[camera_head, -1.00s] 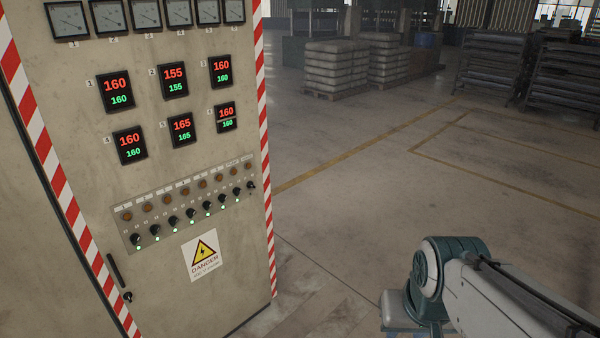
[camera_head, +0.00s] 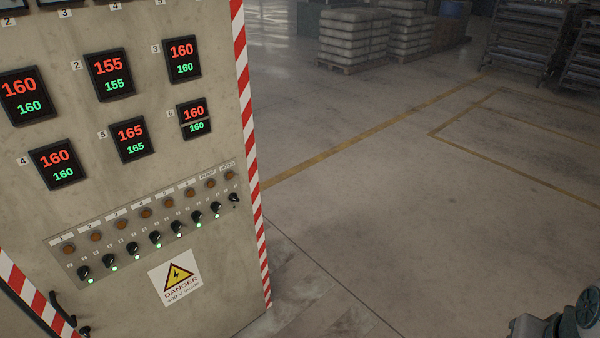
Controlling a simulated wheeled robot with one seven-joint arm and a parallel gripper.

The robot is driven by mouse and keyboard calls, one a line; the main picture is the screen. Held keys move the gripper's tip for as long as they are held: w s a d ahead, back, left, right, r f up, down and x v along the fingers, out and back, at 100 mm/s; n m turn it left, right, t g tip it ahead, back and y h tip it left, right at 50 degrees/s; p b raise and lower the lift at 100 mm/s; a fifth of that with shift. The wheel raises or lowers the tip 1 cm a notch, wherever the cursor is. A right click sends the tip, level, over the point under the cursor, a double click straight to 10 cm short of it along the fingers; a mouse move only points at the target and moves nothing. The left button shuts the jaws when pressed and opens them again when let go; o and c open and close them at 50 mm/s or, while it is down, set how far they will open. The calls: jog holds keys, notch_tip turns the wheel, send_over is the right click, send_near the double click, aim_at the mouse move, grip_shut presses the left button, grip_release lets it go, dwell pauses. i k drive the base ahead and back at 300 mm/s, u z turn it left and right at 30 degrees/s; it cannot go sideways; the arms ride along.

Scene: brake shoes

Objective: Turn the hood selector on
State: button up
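The hood selector (camera_head: 234,198) is the small black knob at the far right end of the selector row on the control cabinet (camera_head: 215,95). The label above that column appears to read HOOD. Several other black selectors in the row have lit green lamps by them; I see no green light at the hood selector. Its exact knob angle is too small to tell. My gripper is not in view. Only a part of my arm shows in the bottom right corner, well to the right of the cabinet.
A danger sign (camera_head: 175,278) is below the selector row. Digital displays (camera_head: 132,138) sit above it. A door handle (camera_head: 63,308) sticks out at lower left. Open concrete floor (camera_head: 380,220) lies right of the cabinet. Stacked sacks (camera_head: 352,38) and racks (camera_head: 520,40) stand far back.

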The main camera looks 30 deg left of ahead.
aim_at(234, 196)
jog(key=u, duration=0.25)
jog(key=i, duration=0.7)
jog(key=u, duration=0.9)
jog(key=i, duration=0.3)
jog(key=u, duration=0.25)
